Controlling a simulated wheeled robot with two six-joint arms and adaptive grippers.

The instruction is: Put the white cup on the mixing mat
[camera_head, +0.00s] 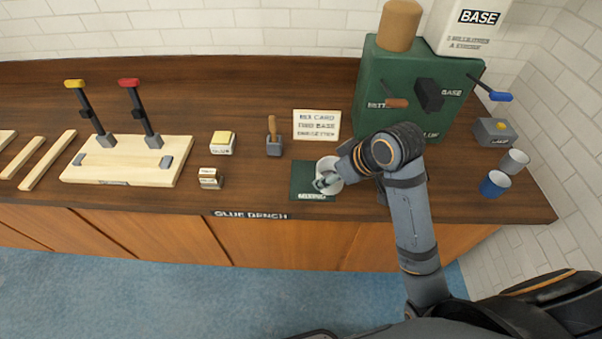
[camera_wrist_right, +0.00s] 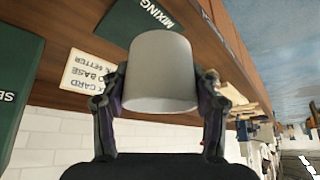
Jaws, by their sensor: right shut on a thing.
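The white cup (camera_head: 335,183) is held in my right gripper (camera_head: 325,180), over the right part of the dark green mixing mat (camera_head: 303,171) near the bench's front edge. In the right wrist view the cup (camera_wrist_right: 160,75) fills the space between the two fingers of the gripper (camera_wrist_right: 160,95). That view is upside down, and the mat (camera_wrist_right: 143,18) shows behind the cup with the word MIXING. I cannot tell whether the cup's base touches the mat. My left gripper is not in view.
A recipe card (camera_head: 316,124) stands behind the mat. A wooden-handled tool (camera_head: 273,140) and small blocks (camera_head: 210,178) are to its left. A green dispenser (camera_head: 370,85) stands behind right. A blue cup (camera_head: 494,184) and a grey cup (camera_head: 514,161) are at the right.

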